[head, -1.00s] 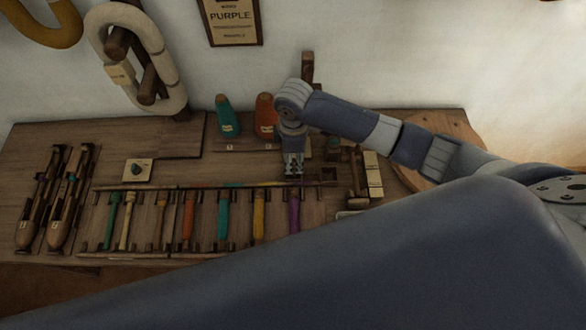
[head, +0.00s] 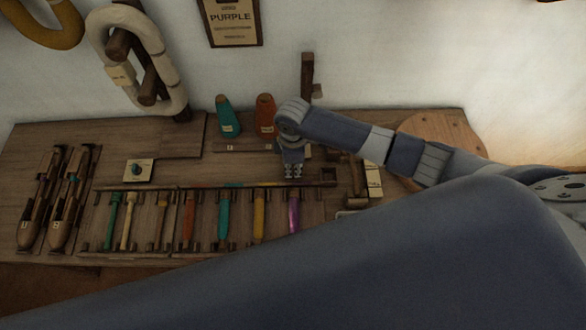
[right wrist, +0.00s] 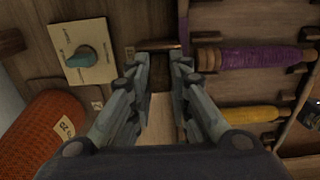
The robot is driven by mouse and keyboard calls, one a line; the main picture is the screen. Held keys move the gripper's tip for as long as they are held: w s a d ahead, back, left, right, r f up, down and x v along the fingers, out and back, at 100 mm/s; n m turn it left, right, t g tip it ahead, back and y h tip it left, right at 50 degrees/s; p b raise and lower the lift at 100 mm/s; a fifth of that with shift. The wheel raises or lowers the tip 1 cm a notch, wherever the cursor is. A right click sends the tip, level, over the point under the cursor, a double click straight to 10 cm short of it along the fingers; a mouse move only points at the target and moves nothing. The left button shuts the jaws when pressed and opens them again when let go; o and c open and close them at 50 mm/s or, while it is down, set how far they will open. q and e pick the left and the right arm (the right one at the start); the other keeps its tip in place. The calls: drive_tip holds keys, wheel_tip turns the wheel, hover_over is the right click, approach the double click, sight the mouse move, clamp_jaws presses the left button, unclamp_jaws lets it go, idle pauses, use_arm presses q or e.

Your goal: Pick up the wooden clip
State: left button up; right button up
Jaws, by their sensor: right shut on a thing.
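My right gripper (head: 293,172) is low over the workbench, behind the purple bobbin and in front of the orange cone. It also shows in the right wrist view (right wrist: 166,66), with its two fingers drawn close together. A pale wooden piece, which I take to be the wooden clip (right wrist: 164,108), shows between the fingers. Its lower part is hidden by the gripper body. I cannot make out the clip in the head view, where the gripper covers that spot. My left gripper is not in view.
A rack of coloured bobbins (head: 189,222) lies along the bench front. A teal cone (head: 227,117) and the orange cone (head: 265,116) stand behind. Shuttles (head: 38,200) lie at the left. A dial card (right wrist: 81,52) is beside the gripper. A round wooden board (head: 446,133) is at the right.

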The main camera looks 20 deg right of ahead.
drive_tip(key=shift+r, duration=0.5)
wheel_tip(320, 180, up, 2)
drive_tip(key=shift+r, duration=0.1)
drive_tip(key=s+a+r+b, duration=0.1)
drive_tip(key=s+a+r, duration=0.1)
drive_tip(key=s+a, duration=0.6)
drive_tip(key=s, duration=0.5)
drive_tip(key=shift+s+a+b, duration=0.15)
drive_tip(key=shift+s+b, duration=0.25)
